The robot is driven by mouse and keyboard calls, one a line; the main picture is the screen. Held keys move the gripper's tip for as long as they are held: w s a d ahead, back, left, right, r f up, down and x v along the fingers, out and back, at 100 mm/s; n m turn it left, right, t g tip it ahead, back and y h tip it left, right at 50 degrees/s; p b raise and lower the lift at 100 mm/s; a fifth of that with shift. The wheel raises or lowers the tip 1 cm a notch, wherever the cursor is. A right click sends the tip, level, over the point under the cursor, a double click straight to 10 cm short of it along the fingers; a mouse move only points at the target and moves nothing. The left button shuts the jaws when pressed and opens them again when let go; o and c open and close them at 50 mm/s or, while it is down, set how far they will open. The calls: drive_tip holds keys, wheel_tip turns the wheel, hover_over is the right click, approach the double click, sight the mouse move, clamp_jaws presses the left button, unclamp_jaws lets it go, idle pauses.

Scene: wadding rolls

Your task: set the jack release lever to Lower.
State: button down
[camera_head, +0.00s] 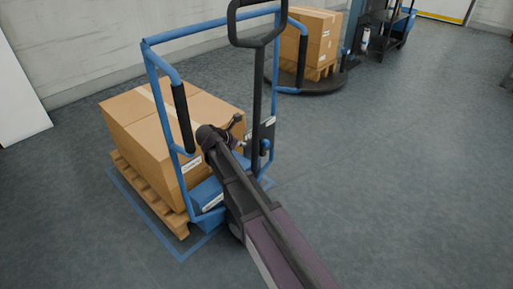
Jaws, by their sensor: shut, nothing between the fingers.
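A pallet jack with a blue tubular frame (205,30) stands left of centre, and its black loop handle (258,42) rises above it. The jack release lever cannot be told apart for sure; small dark and light fittings sit low on the handle column by a grey plate (267,131). My arm reaches up from the bottom right, and my gripper (241,140) is at its far end, shut and empty. It is close to the left side of the handle column, in front of the boxes. Whether it touches a lever is too small to tell.
Large cardboard boxes (147,128) sit on a wooden pallet (150,195) on the jack, inside a blue floor outline (183,258). Behind, another boxed pallet (318,72) stands on a dark round platform (300,86). The grey floor (410,170) to the right is clear.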

drive_tip(key=f+b, duration=0.1)
drive_tip(key=s+a+f+t+b, duration=0.1)
drive_tip(key=b, duration=0.1)
drive_tip(key=shift+a+h, duration=0.1)
drive_tip(key=shift+h, duration=0.3)
drive_tip(key=b, duration=0.6)
approach(263, 145)
drive_tip(key=shift+x, duration=3.7)
drive_tip(key=shift+s+f, duration=0.1)
